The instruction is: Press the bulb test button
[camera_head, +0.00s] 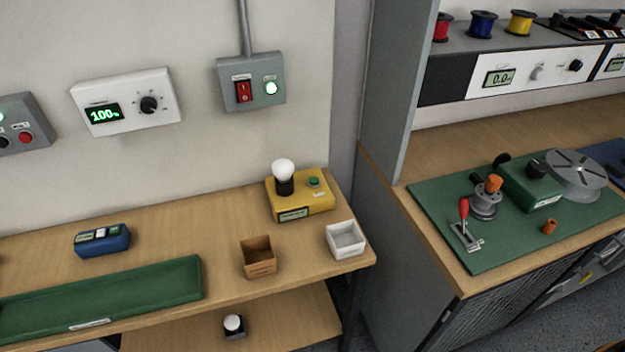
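A yellow bulb tester box (305,205) stands at the back right of the left wooden bench. A white bulb (283,169) sits upright in a black socket on its left side. A green round button (314,182) is on its top, to the right of the bulb. A small label or display is on its front face. The bulb looks white; I cannot tell whether it is lit. Neither of my grippers is in view.
A brown wooden box (258,259) and a white box (346,241) stand in front of the tester. A green tray (110,298) and a blue meter (102,240) are to the left. A grey panel (380,90) separates the right bench, which holds a winding machine (532,182).

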